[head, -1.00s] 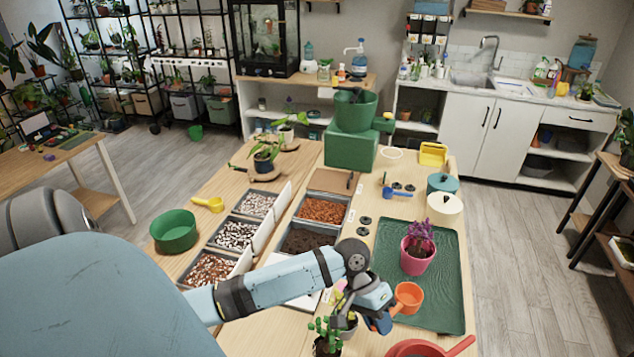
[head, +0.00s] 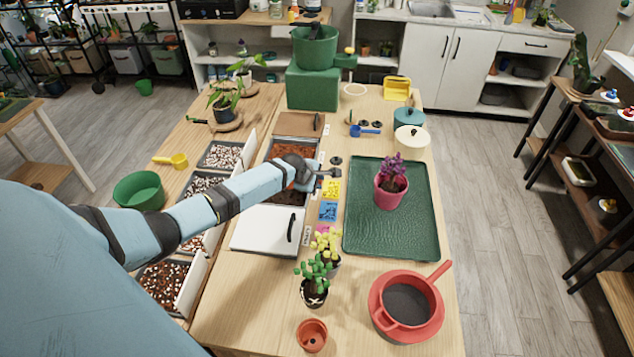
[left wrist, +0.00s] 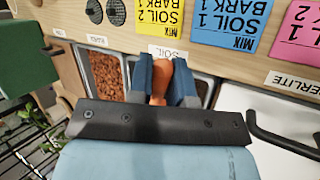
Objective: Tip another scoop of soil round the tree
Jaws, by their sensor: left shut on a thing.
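My left gripper (head: 308,180) is over the soil bin (head: 288,197) in the middle row of bins. In the left wrist view its blue fingers (left wrist: 161,82) are shut on the orange handle of a scoop (left wrist: 159,85), beside the SOIL label. The scoop's bowl is hidden in both views, so I cannot tell whether it holds soil. A small green tree-like plant (head: 317,269) stands in a dark patterned pot at the near part of the table. A purple plant (head: 391,170) stands in a pink pot on the green tray. My right gripper is not in view.
A white lid (head: 266,229) with a black handle covers the nearer bin. A red pan (head: 374,303) with dark contents and a small terracotta pot (head: 312,335) stand at the front. A green tray (head: 420,215) lies at the right. A bark bin (left wrist: 103,75) is beside the soil bin.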

